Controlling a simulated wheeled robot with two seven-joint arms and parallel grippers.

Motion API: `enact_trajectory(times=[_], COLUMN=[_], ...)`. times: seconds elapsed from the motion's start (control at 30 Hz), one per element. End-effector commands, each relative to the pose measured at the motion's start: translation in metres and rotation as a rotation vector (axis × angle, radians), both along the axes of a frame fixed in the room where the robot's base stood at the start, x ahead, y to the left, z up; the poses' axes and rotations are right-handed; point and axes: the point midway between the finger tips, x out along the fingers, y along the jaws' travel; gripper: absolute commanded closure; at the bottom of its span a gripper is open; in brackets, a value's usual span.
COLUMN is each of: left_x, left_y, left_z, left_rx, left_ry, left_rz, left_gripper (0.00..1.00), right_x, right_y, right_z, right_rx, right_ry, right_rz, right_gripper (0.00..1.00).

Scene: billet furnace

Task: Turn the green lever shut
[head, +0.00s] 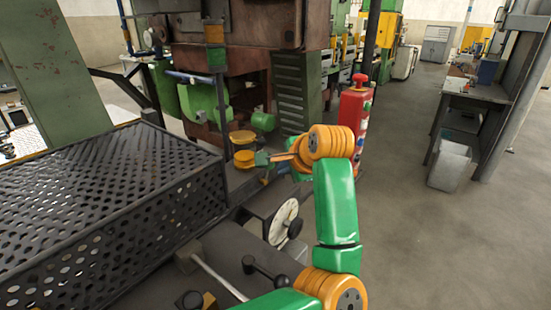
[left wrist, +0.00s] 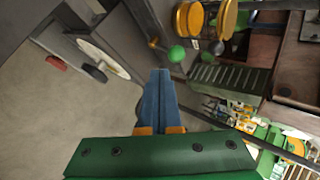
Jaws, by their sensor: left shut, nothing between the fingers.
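A green round knob, which looks like the end of the green lever, shows in the left wrist view (left wrist: 177,54), just beyond and slightly right of my fingertips. In the head view a small green end (head: 262,158) shows just left of my fingers, beside the machine's edge. The lever's arm and its angle are hard to make out. My left gripper (head: 279,157) is shut and empty, its blue fingers (left wrist: 160,73) together and pointing toward the knob. A gap seems to show between tips and knob, but I cannot tell the depth. My right gripper is not in view.
A white dial (head: 284,222) with a dark knob sits below the gripper. Yellow round caps (head: 243,147) are just left of it. A red cylinder (head: 355,120) stands behind my wrist. A perforated black guard (head: 110,205) fills the left. Open floor lies right.

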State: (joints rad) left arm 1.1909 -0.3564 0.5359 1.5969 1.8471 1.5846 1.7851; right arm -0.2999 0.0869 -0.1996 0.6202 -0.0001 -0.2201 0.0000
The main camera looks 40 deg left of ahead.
Motion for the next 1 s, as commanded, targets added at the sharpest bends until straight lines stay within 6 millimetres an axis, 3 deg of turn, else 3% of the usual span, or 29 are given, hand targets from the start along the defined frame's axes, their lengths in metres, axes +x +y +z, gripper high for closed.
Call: enact_trajectory(times=[0.13, 0.3, 1.0], left_x=[0.009, 0.019, 0.017], left_y=[0.023, 0.042, 0.055], left_z=[-0.009, -0.017, -0.022], left_rx=[0.003, 0.004, 0.003], left_ry=[0.006, 0.005, 0.001], left_rz=[0.003, 0.001, -0.001], left_gripper=[1.0, 1.0, 1.0], right_x=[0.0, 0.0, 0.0], right_y=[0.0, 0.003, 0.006], right_z=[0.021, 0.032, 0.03], right_rx=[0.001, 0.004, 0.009], right_ry=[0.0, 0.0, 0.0], right_rz=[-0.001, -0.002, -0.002], right_gripper=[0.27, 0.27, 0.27])
